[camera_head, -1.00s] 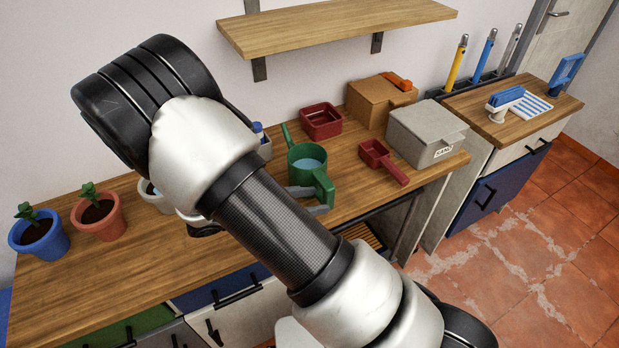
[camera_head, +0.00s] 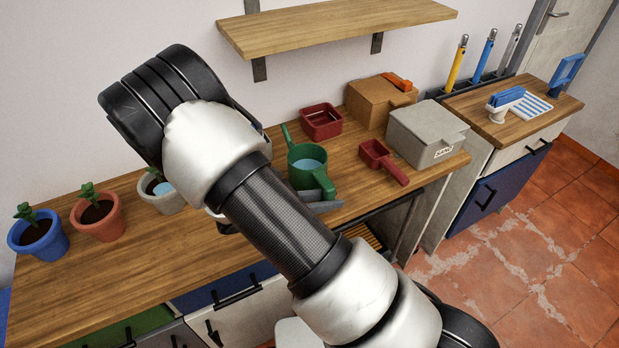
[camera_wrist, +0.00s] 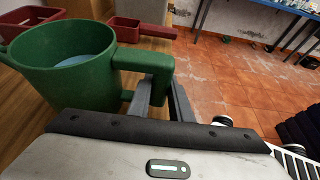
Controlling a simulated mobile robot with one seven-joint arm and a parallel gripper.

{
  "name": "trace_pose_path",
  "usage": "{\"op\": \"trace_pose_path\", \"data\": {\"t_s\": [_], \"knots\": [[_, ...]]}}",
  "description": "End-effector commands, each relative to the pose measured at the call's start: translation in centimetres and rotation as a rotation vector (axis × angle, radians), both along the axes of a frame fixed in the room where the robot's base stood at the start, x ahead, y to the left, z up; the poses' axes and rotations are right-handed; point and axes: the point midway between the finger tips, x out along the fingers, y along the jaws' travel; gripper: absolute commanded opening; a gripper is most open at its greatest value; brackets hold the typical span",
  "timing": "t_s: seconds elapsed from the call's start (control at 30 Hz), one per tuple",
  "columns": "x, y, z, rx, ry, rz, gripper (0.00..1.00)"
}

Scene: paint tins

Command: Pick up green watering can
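The green watering can (camera_head: 304,170) stands upright on the wooden worktop, with bluish water inside. Its spout points up to the back left and its handle faces the front right. In the wrist view the can (camera_wrist: 70,75) fills the upper left, with its handle turned toward my fingers. My gripper (camera_wrist: 165,88) has its grey fingers at the lower part of the handle. The tips are partly hidden behind the handle, and I cannot tell whether they press on it. In the head view my arm hides most of the gripper; a grey finger shows just below the handle.
A dark red square tub (camera_head: 321,122) and a red scoop (camera_head: 382,162) stand close to the can. A grey box (camera_head: 427,135) and a brown box (camera_head: 380,100) are to the right. Several potted plants line the left; a shelf (camera_head: 340,27) hangs above.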

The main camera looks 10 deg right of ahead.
Motion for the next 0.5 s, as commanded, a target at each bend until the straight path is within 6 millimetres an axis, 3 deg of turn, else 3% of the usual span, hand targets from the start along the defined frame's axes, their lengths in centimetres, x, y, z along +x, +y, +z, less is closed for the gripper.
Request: {"op": "trace_pose_path", "data": {"t_s": [0.5], "knots": [[0.07, 0.02, 0.64, 0.000, -0.005, -0.001, 0.00]]}}
